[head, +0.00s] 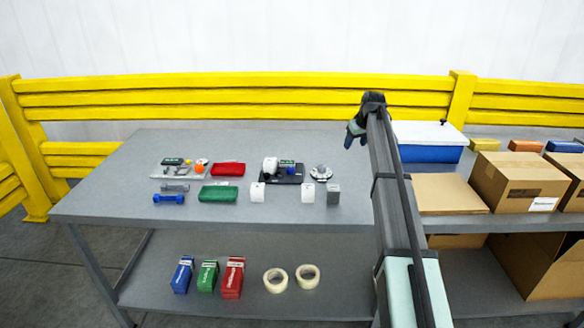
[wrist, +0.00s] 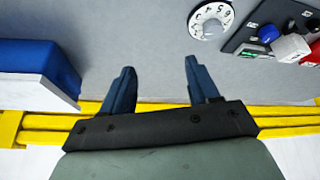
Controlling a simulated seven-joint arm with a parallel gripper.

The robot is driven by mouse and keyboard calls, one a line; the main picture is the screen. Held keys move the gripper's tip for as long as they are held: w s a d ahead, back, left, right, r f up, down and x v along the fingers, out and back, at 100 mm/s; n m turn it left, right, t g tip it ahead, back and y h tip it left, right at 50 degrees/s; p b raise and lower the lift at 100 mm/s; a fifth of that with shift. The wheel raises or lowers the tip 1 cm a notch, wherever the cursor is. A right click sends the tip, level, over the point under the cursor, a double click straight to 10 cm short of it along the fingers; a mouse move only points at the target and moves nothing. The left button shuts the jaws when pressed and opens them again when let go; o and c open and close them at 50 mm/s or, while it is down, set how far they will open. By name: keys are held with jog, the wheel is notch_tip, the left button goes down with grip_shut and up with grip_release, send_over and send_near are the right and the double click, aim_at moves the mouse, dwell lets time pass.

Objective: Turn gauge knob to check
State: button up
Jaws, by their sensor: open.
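A round white dial (head: 321,172) with a grey centre lies on the grey table, right of a dark panel (head: 297,179). I cannot tell for sure which is the gauge knob. My gripper (head: 354,135) is above the table's far right part. In the wrist view my gripper (wrist: 157,66) is open and empty, apart from the dial.
A blue box with a white lid (head: 428,141) stands right of my arm. Cardboard boxes (head: 520,180) stand further right. White blocks, a green box (head: 217,194) and a red box (head: 228,169) are on the table (head: 110,190). A yellow rail (head: 230,98) runs behind.

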aim_at(291, 168)
jog(key=s+a+n+g+y, duration=0.15)
jog(key=a+n, duration=0.35)
jog(key=a, duration=1.5)
jog(key=shift+y, duration=0.25)
jog(key=x, duration=1.3)
jog(key=shift+a+f, duration=0.3)
jog(key=shift+f, duration=0.05)
jog(key=c, duration=1)
